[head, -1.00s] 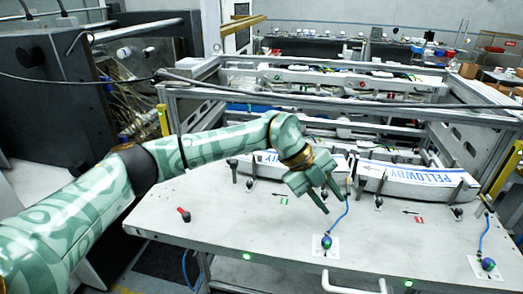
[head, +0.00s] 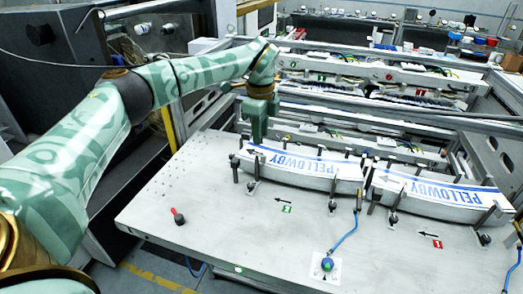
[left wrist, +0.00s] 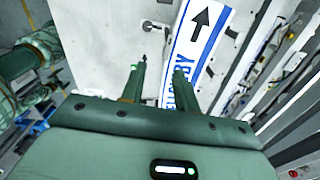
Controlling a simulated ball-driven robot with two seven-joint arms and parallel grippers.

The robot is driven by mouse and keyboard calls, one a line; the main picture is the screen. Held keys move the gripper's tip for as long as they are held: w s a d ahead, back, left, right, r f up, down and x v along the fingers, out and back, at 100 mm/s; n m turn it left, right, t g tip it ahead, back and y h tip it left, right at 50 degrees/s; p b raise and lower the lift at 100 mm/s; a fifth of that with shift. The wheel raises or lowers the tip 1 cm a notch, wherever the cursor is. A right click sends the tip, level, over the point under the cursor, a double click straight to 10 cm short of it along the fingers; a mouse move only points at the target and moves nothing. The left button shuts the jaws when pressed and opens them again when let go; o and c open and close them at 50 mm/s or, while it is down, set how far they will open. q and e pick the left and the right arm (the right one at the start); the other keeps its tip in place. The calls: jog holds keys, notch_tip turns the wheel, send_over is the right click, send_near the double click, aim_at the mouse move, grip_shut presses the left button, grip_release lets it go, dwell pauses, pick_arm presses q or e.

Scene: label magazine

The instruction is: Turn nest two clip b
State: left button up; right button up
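Two curved label stacks lie on the pale table, a left one (head: 300,165) and a right one (head: 440,192), each with blue-edged PELLOWBY labels and a black arrow. Dark upright clips stand along their front edges, among them one at the left stack's left end (head: 252,186), one at its right end (head: 332,197) and one at the right stack's left end (head: 393,213). My left gripper (head: 258,138) points down at the left stack's far left end. In the left wrist view its fingers (left wrist: 158,78) are apart, near the label strip (left wrist: 193,45). Contact cannot be told. My right gripper is out of view.
A green tag (head: 286,209) and a red tag (head: 437,243) mark the table. Metal rails (head: 400,115) run behind the stacks.

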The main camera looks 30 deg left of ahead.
aim_at(264, 156)
pick_arm(q)
jog(key=f, duration=0.2)
jog(key=w+f, duration=0.1)
jog(key=f, duration=0.2)
jog(key=f+p, duration=0.1)
jog(key=f, duration=0.1)
jog(key=shift+w+d+f, duration=0.1)
jog(key=shift+w+f, duration=0.1)
jog(key=shift+w, duration=0.15)
jog(key=shift+s+f, duration=0.2)
jog(key=shift+s, duration=0.05)
jog(key=shift+s+f, duration=0.1)
jog(key=shift+f, duration=0.15)
jog(key=shift+w, duration=0.2)
jog(key=c, duration=0.5)
grip_shut()
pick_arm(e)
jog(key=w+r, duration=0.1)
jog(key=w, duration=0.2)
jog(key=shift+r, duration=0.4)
